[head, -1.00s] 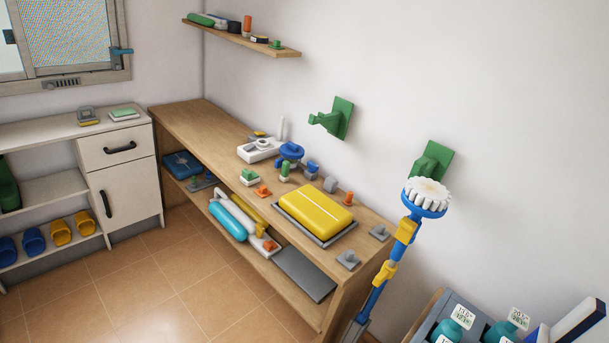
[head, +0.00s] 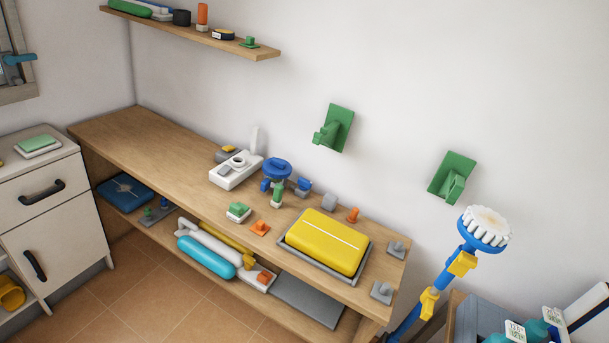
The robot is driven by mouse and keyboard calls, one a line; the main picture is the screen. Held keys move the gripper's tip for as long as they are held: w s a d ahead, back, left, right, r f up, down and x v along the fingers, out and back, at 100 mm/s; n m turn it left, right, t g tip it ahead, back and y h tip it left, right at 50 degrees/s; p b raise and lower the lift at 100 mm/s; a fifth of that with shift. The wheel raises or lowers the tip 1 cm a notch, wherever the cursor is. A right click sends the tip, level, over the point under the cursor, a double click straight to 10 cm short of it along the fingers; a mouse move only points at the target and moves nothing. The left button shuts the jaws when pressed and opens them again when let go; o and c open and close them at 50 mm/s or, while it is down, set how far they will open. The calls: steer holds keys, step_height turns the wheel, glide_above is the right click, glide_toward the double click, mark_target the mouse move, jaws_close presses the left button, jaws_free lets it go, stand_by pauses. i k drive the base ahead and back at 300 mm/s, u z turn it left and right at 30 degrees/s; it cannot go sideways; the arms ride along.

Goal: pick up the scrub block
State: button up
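I cannot tell for sure which thing is the scrub block. A small green-topped pale block (head: 238,211) lies on the wooden bench (head: 140,134), left of an orange piece. A larger flat green-topped white block (head: 38,144) lies on the white cabinet at the left. A big yellow block with a pale line (head: 327,240) sits in a grey tray (head: 295,250) near the bench's right end. My gripper is not in view, and nothing is seen held.
A white device (head: 236,173), a blue piece (head: 277,170) and several small pieces crowd the bench's middle. Its left part is clear. Green hooks (head: 335,128) are on the wall.

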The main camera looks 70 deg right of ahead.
mark_target(329, 202)
steer(key=i, duration=2.25)
steer(key=z, duration=3.55)
steer(key=i, duration=1)
steer(key=u, duration=0.05)
